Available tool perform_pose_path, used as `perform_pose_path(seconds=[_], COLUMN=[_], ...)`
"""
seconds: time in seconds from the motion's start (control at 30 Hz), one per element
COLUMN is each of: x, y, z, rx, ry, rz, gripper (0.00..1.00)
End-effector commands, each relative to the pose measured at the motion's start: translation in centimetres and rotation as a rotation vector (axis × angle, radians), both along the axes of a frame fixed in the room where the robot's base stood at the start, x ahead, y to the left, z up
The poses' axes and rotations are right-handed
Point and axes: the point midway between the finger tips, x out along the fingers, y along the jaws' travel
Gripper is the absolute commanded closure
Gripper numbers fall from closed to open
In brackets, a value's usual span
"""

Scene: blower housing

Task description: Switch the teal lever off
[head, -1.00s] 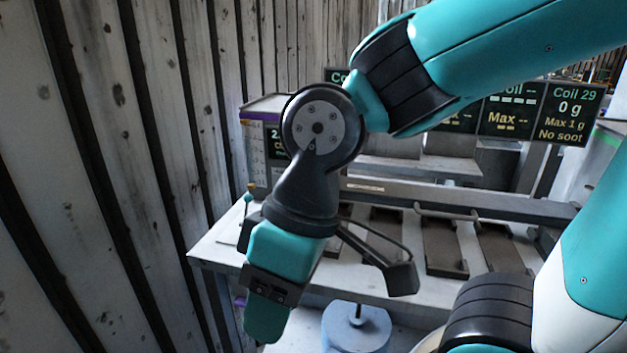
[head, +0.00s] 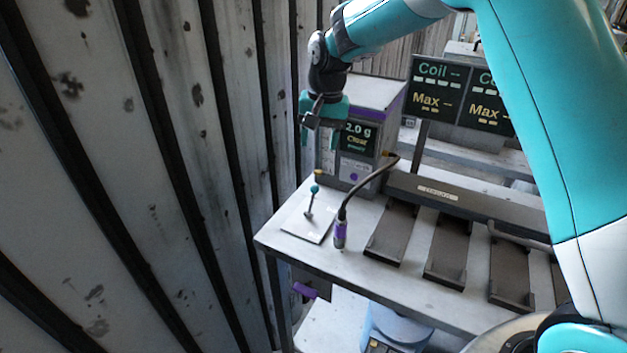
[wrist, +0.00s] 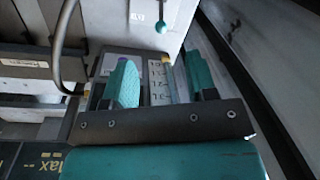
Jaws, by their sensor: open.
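The teal lever (head: 314,190) is a thin stem with a teal ball on top. It rises from a pale square plate (head: 303,226) at the table's left corner and leans slightly toward the back right in the head view. Its ball shows at the top of the wrist view (wrist: 162,27). My gripper (head: 321,128) is open and empty, apart from the lever, above and behind it in the head view, by the front of the grey display box. In the wrist view its two teal fingers (wrist: 160,72) are spread, with the box between and beyond them.
The display box (head: 362,140) reads 2.0 g. A dark cable with a purple-banded end (head: 340,235) hangs beside the plate. Several dark trays (head: 392,232) lie to the right. A ribbed wall (head: 150,150) runs close along the left.

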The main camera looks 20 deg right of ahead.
Motion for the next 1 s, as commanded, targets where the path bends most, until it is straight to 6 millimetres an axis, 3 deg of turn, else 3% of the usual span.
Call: perform_pose_path(seconds=[0.13,0.43,1.0], x=[2.9,3.9,4.2], y=[-1.0,-1.0,-0.3], z=[-1.1,-4.1,-16.3], rx=[-0.022,-0.031,-0.030], ry=[0.015,0.022,0.021], rz=[-0.114,-0.154,-0.151], gripper=[0.48,0.48,0.48])
